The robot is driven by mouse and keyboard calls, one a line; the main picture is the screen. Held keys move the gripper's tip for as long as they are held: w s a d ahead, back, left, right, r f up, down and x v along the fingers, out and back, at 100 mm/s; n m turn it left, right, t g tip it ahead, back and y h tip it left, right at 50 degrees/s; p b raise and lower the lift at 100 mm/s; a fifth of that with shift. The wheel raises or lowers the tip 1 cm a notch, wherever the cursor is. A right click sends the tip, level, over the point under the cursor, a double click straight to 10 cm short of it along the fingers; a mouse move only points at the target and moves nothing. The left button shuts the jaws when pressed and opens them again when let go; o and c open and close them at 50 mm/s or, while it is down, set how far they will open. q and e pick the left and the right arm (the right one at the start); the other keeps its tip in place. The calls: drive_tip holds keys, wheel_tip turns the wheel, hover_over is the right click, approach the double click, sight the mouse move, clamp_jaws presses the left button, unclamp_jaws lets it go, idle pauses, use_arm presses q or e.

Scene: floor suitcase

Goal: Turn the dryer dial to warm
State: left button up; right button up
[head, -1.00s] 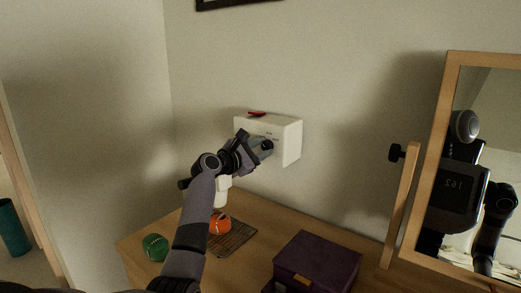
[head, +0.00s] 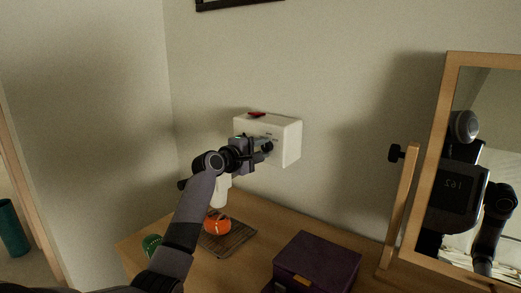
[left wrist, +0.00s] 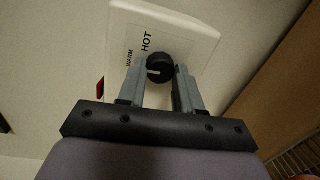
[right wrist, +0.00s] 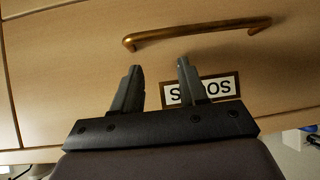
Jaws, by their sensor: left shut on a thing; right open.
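The white dryer box (head: 285,130) is fixed to the wall, with a red piece (head: 256,115) on top. Its black dial (left wrist: 160,66) shows in the left wrist view, with a pale mark on its left side. The printed words WARM (left wrist: 129,58) and HOT (left wrist: 146,41) stand to the left of and above the dial. My left gripper (head: 264,147) is at the box's front face and shut on the dial, one finger on each side. Part of the face is hidden by the gripper. My right gripper (right wrist: 155,68) is open and empty, before a drawer front.
A framed mirror (head: 451,85) stands right. The right wrist view shows a brass handle (right wrist: 200,31).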

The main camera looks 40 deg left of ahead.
idle(0.4)
use_arm(q)
drive_tip(key=o, duration=1)
drive_tip(key=shift+o, duration=0.2)
drive_tip(key=shift+s, duration=0.15)
drive_tip(key=s+b, duration=0.1)
drive_tip(key=s, duration=0.5)
drive_tip(key=shift+s+d+r, duration=0.25)
drive_tip(key=shift+s, duration=0.15)
drive_tip(key=shift+r, duration=0.1)
